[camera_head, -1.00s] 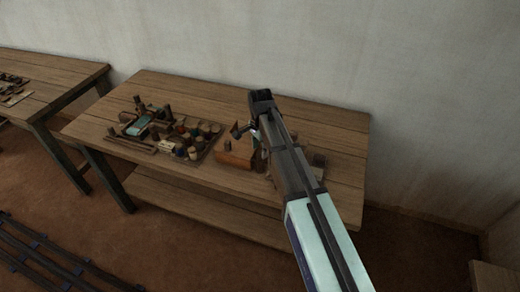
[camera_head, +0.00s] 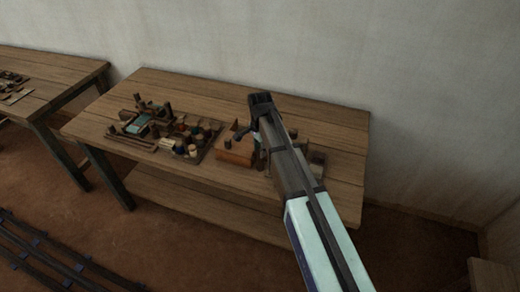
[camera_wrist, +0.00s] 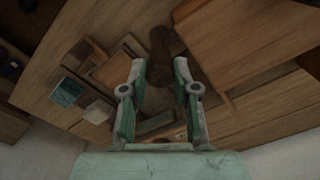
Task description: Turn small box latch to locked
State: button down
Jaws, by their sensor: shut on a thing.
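The small box (camera_head: 236,151) is reddish-brown and sits on the wooden table, just right of the board of small parts. In the wrist view, its broad wooden side (camera_wrist: 245,40) fills much of the right. My gripper (camera_head: 242,134) is low over the box in the head view. In the wrist view, my gripper (camera_wrist: 161,72) has its fingertips on either side of a dark brown piece, which looks like the latch (camera_wrist: 163,45). The fingers are closed on it with its width between them. The latch's turn angle cannot be read clearly.
A board with several small cylinders and blocks (camera_head: 190,136) lies left of the box. A teal block (camera_wrist: 67,91) and a pale block (camera_wrist: 98,111) show in the wrist view. The table's back right (camera_head: 335,125) is clear. A wall stands behind.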

jog(key=shift+n, duration=0.3)
jog(key=n+b, duration=0.1)
jog(key=n, duration=0.3)
jog(key=n+b, duration=0.1)
jog(key=n, duration=0.3)
jog(key=shift+n, duration=0.4)
jog(key=n, duration=0.4)
jog(key=shift+d+n+b, duration=0.1)
jog(key=shift+n+b, duration=0.2)
jog(key=shift+n, duration=1.9)
jog(key=c, duration=0.9)
grip_release()
jog(key=shift+o, duration=0.2)
